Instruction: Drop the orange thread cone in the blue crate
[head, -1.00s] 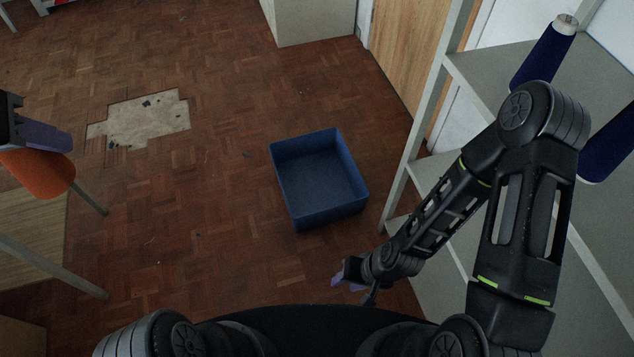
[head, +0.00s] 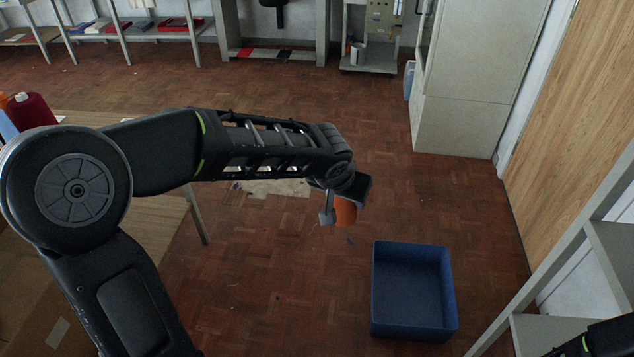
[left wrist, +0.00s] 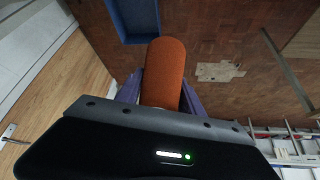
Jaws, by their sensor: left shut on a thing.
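The orange thread cone (head: 346,212) is held by my left gripper (head: 334,204), above the floor and up and to the left of the crate in the head view. In the left wrist view the cone (left wrist: 166,75) sits between the two purple fingers, which are shut on it. The blue crate (head: 374,290) stands on the floor at the lower right of the head view, its open top up and its visible inside empty. A part of the crate (left wrist: 133,38) also shows at the top of the left wrist view. My right gripper is out of view; only part of that arm shows at the lower right.
A table (head: 160,225) with a dark red cone (head: 32,112) and other cones is at the left. A grey shelf (head: 535,290) stands right of the crate. A pale cabinet (head: 465,120) is at the back right. The floor around the crate is clear.

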